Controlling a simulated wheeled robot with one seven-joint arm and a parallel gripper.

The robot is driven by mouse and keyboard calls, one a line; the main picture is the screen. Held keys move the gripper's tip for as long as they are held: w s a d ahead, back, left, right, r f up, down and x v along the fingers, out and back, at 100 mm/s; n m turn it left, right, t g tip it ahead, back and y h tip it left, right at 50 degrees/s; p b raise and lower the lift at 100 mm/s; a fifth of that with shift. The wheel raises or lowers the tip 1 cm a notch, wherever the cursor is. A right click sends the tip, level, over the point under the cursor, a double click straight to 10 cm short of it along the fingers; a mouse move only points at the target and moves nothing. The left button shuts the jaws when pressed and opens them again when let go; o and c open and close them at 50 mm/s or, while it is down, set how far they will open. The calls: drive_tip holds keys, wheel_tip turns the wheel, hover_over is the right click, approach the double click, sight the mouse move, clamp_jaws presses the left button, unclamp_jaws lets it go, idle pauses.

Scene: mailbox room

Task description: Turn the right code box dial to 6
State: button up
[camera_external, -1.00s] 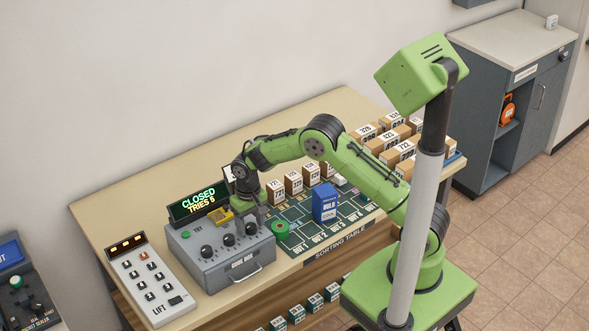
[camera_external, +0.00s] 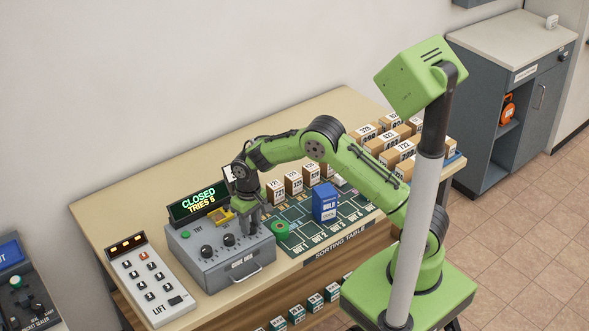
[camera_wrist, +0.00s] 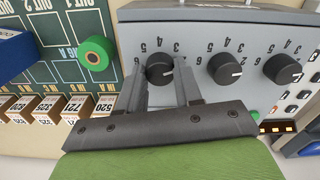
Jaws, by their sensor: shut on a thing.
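The code box (camera_external: 205,268) is a grey case with three black dials in a row and a handle on its front. My gripper (camera_external: 250,226) reaches down over the right dial and hides it in the external view. In the wrist view, which looks from the other side, that dial (camera_wrist: 159,69) is the leftmost. My fingers (camera_wrist: 160,80) are shut on it, one on each side. Numbers such as 3, 4, 5 and 6 ring it; its setting cannot be read clearly. The middle dial (camera_external: 228,240) and left dial (camera_external: 206,251) are free.
A display (camera_external: 198,200) behind the box reads CLOSED, TRIES 5. A green roll (camera_external: 281,229) and a blue box (camera_external: 325,203) stand on the green sorting mat, close to the code box. A LIFT keypad (camera_external: 150,280) lies to the left. Numbered parcels (camera_external: 293,182) stand behind.

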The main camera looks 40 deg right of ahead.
drive_tip(key=n+b, duration=0.1)
drive_tip(key=n, duration=0.3)
drive_tip(key=shift+n, duration=0.3)
drive_tip(key=n+b, duration=0.1)
drive_tip(key=n, duration=0.2)
drive_tip(key=shift+n, duration=0.3)
drive_tip(key=n+b, duration=0.1)
drive_tip(key=n, duration=0.3)
drive_tip(key=n+b, duration=0.1)
drive_tip(key=n, duration=0.3)
drive_tip(key=n+b, duration=0.2)
drive_tip(key=n, duration=0.4)
drive_tip(key=shift+n, duration=0.3)
drive_tip(key=n+b, duration=0.2)
drive_tip(key=n, duration=0.2)
drive_tip(key=shift+n+b, duration=0.75)
drive_tip(key=shift+n, duration=0.45)
drive_tip(key=shift+r, duration=0.1)
